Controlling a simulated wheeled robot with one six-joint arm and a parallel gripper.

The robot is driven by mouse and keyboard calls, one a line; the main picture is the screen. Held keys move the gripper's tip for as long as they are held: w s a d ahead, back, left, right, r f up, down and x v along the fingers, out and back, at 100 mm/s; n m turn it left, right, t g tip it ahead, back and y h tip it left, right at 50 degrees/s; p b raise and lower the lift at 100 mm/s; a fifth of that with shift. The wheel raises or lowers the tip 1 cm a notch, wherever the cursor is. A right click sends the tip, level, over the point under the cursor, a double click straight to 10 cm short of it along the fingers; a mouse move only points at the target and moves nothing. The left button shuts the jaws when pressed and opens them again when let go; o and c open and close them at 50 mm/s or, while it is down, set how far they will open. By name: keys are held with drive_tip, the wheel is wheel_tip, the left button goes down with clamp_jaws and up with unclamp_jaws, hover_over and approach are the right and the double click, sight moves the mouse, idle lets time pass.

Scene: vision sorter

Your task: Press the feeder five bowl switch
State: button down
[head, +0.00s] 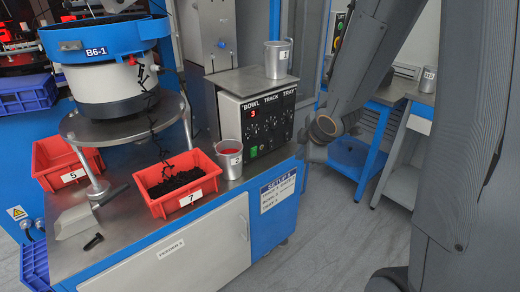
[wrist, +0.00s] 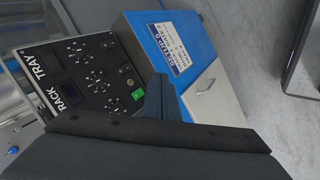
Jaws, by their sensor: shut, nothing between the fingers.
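The control panel (head: 268,122) on the bench cabinet bears the words BOWL, TRACK and TRAY, a red lit digit and several knobs. A green switch (head: 254,151) sits low on its left side. In the wrist view the panel (wrist: 85,70) is turned sideways, with TRAY and part of TRACK readable. The green switch (wrist: 137,95) shows there just left of my gripper (wrist: 157,82). My gripper is shut and empty; whether it touches anything cannot be told. The BOWL lettering is out of sight in the wrist view. My fingertips cannot be made out in the head view.
A blue bowl feeder (head: 100,38) marked B6-1 stands on the left. Red bins (head: 188,208) (head: 60,172) and a metal cup (head: 229,158) crowd the bench top. Another cup (head: 277,58) stands on the control box. Grey floor (head: 330,240) is open right of the cabinet.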

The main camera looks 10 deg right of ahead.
drive_tip(key=w+a+n+y, duration=0.1)
drive_tip(key=n, duration=0.2)
drive_tip(key=w+a+n+t+y, duration=0.1)
drive_tip(key=n, duration=0.1)
drive_tip(key=w+a+n+y, duration=0.2)
drive_tip(key=n, duration=0.1)
drive_tip(key=shift+w+f+n, duration=0.1)
drive_tip(key=shift+f+n, duration=0.15)
drive_tip(key=shift+n, duration=0.05)
approach(254, 151)
drive_tip(key=x, duration=0.4)
drive_tip(key=shift+d+f, duration=0.15)
drive_tip(key=shift+f, duration=0.5)
drive_tip(key=shift+w+a+p, duration=0.25)
drive_tip(key=shift+w+p, duration=0.1)
drive_tip(key=shift+w, duration=0.15)
